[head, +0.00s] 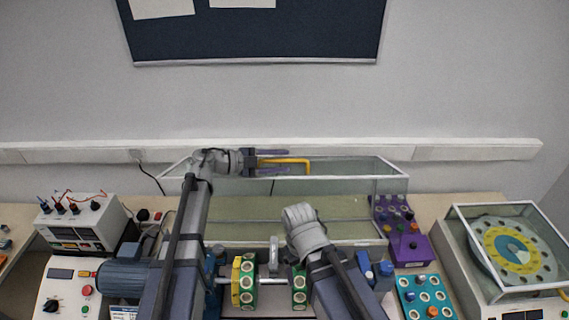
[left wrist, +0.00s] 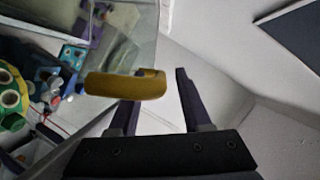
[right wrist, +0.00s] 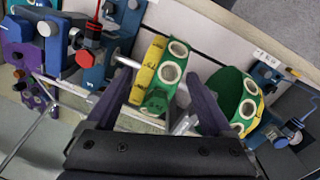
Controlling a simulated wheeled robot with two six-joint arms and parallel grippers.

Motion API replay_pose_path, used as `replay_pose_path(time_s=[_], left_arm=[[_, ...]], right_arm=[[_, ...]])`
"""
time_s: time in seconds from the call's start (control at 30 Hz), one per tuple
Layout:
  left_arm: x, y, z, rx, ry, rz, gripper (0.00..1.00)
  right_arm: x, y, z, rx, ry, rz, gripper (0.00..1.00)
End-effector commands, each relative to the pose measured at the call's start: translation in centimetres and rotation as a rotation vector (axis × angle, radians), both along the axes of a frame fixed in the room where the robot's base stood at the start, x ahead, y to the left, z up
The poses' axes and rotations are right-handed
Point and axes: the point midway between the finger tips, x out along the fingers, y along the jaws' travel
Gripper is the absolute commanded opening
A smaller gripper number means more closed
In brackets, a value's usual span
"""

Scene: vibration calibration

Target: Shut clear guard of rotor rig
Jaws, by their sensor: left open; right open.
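The clear guard (head: 392,172) of the rotor rig stands raised behind the rotor in the head view. Its yellow handle (head: 308,166) is near the top, right at my left gripper (head: 272,160). In the left wrist view the handle (left wrist: 125,85) lies across the tip of the left finger, and my left gripper (left wrist: 158,95) is open; contact is unclear. The rotor (head: 244,280) has green and yellow discs on a shaft. My right gripper (right wrist: 162,95) is open above the rotor, with a disc (right wrist: 160,75) seen between its fingers. In the head view its fingers are largely hidden by my wrist.
A blue motor (head: 122,278) sits left of the rotor, beside a white meter box (head: 88,232). A purple block (head: 410,250) and a teal tray (head: 412,290) stand to the right. A clear-covered dial unit (head: 512,250) is at far right. The wall is close behind.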

Motion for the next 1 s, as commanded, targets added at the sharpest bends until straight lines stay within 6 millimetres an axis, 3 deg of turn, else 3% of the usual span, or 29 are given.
replay_pose_path(time_s=[0.17,0.47,0.9,1.0], left_arm=[[0.43,-1.28,-0.35,0.000,0.000,0.000,0.48],[0.47,-1.46,-0.34,0.000,0.001,0.002,0.48],[0.46,-1.44,-0.33,0.000,0.000,0.000,0.01],[0.46,-1.44,-0.33,0.000,0.000,0.000,0.00]], right_arm=[[0.00,0.00,-0.34,0.000,0.000,0.001,0.86],[0.00,0.00,-0.33,0.000,0.000,0.001,0.86],[0.00,0.00,-0.34,0.000,0.000,0.001,0.86],[0.00,0.00,-0.34,0.000,0.000,0.001,0.86]])
